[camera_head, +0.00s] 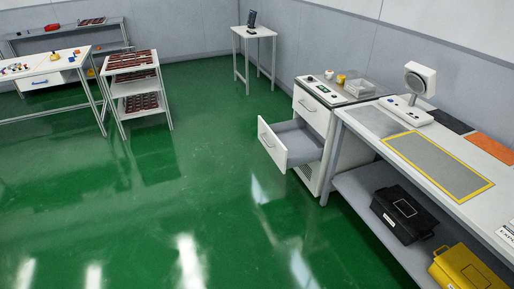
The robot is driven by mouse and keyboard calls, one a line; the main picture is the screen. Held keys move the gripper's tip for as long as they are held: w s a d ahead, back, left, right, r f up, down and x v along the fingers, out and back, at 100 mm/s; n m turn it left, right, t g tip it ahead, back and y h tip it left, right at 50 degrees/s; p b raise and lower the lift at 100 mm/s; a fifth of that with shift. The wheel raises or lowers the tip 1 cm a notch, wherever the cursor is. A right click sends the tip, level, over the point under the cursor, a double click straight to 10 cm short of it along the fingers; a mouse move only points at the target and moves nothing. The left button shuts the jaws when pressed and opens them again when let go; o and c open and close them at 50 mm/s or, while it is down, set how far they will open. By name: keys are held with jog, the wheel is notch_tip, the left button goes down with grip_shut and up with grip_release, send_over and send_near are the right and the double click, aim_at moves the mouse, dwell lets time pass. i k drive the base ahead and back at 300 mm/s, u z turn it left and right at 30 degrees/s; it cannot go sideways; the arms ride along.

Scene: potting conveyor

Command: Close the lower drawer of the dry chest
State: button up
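My gripper is not in view.
The workbench (358,140) runs along the right, with a black case (402,214) and a yellow case (466,268) on its lower shelf. A tray rack (137,71) and a table (40,68) stand at left. The green floor before the drawer is clear.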

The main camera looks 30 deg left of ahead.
aim_at(291, 143)
jog(key=z, duration=1.05)
jog(key=k, duration=0.1)
jog(key=u, duration=2.35)
jog(key=k, duration=0.9)
jog(key=z, duration=0.15)
jog(key=i, duration=0.65)
